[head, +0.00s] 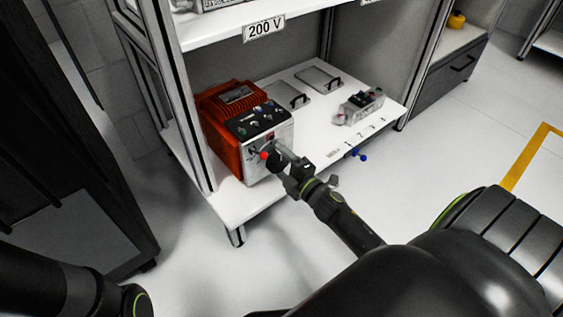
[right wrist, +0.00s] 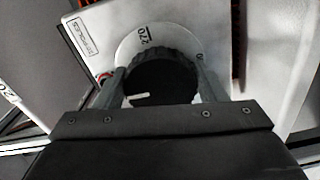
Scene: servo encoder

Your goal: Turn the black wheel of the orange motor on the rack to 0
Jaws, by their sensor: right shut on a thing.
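The orange motor (head: 223,112) stands at the left of the rack's lower shelf, with a dark top panel and a light front face (head: 268,150). My right gripper (head: 276,155) reaches that front face and is shut on the black wheel. In the right wrist view the black wheel (right wrist: 160,82) sits between the two fingers, one on each side. A white mark shows on the wheel at its lower left. The white dial (right wrist: 150,36) behind it shows "270" above the wheel and part of a figure at its right. My left gripper is not in view.
The lower shelf (head: 330,140) also holds two grey plates with handles (head: 318,78) and a small grey device (head: 360,105). A rack post (head: 172,95) stands left of the motor.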

